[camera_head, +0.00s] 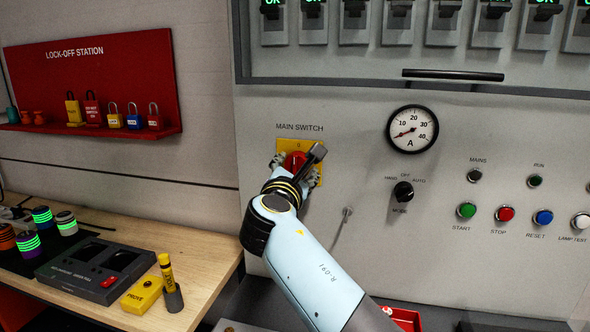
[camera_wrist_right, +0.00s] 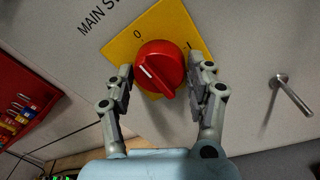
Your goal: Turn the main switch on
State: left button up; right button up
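The main switch is a red rotary knob (camera_wrist_right: 160,70) on a yellow plate (camera_wrist_right: 120,48), with 0 at the plate's top and I at its right. The knob's bar and white mark line up with 0. In the head view the knob (camera_head: 294,160) is partly covered by my right wrist. My right gripper (camera_wrist_right: 162,80) has its fingers spread on either side of the knob, close to its rim; firm contact is not visible. It also shows at the switch in the head view (camera_head: 297,168). My left gripper is not in view.
A metal peg (camera_wrist_right: 291,95) sticks out of the panel right of the switch. The mode knob (camera_head: 403,191), ammeter (camera_head: 412,129) and push buttons (camera_head: 506,213) are further right. A wooden bench (camera_head: 205,275) and red lock-off board (camera_head: 95,75) lie left.

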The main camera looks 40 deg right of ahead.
jog(key=c, duration=0.7)
jog(key=shift+f+m+b, duration=0.15)
jog(key=shift+m+b, duration=0.35)
jog(key=shift+b, duration=0.25)
jog(key=m+b, duration=0.7)
jog(key=b, duration=0.1)
jog(key=m+h+b, duration=0.1)
jog(key=m+b, duration=0.6)
jog(key=b, duration=0.2)
jog(key=shift+w+a+f+m+h, duration=0.1)
jog(key=shift+w+m+h, duration=0.1)
jog(key=shift+m+h, duration=0.1)
pick_arm(q)
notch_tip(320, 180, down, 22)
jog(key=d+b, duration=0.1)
jog(key=b, duration=0.2)
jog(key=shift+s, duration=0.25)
pick_arm(e)
jog(key=shift+r+m+g, duration=0.2)
jog(key=shift+m+g, duration=0.2)
jog(key=shift+m, duration=1.4)
jog(key=o, duration=1.2)
jog(key=shift+r, duration=0.15)
